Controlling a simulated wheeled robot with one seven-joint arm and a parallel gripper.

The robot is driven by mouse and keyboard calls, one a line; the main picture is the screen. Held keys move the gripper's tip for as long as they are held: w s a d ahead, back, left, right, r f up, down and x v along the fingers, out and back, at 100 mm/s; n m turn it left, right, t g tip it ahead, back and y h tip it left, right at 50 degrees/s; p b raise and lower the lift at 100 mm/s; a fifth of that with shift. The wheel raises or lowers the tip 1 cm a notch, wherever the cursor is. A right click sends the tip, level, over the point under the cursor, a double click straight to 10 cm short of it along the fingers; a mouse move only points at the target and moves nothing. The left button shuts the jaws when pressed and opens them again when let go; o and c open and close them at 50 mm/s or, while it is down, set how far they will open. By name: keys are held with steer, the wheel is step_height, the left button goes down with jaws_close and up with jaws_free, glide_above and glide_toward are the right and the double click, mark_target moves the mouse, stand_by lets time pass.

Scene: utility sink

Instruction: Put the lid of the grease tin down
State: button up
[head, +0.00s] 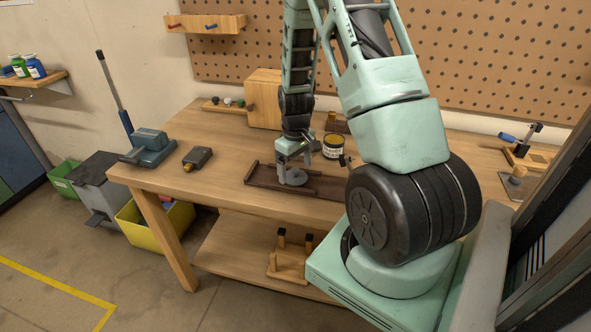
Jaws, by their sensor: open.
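The grease tin (333,147) stands upright on the workbench, right of my gripper. It is dark with a pale label, and its top looks open with yellowish grease showing. A grey round disc, which looks like the tin's lid (295,177), lies on the dark brown tray (261,175), or very close to it. My gripper (293,165) points down over the lid with its jaws open. One finger is at the lid's left edge; I cannot tell whether it touches. The fingers hide part of the lid.
A dark handheld device (197,158) and a blue-grey vise-like tool (149,146) are on the bench (225,128) at left. A wooden box (264,98) stands behind my gripper. A small clamp fixture (523,148) is at far right. Bare bench lies left of the tray.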

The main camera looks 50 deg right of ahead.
mark_target(296, 169)
step_height(296, 169, up, 11)
steer(key=b, duration=0.2)
steer(key=w+a+r+n, duration=0.2)
steer(key=a, duration=1.1)
steer(key=s+a+r+n, duration=0.1)
steer(key=s+a, duration=0.1)
steer(key=a, duration=0.5)
steer(key=s+a+r+n, duration=0.2)
steer(key=a, duration=0.6)
steer(key=s+a+r+n, duration=0.1)
steer(key=s+a+n, duration=0.2)
steer(key=s+a, duration=0.9)
steer(key=s, duration=0.3)
steer(key=shift+a+n+y, duration=0.3)
steer(key=shift+a+n, duration=0.05)
steer(key=shift+n, duration=0.05)
steer(key=shift+r, duration=0.1)
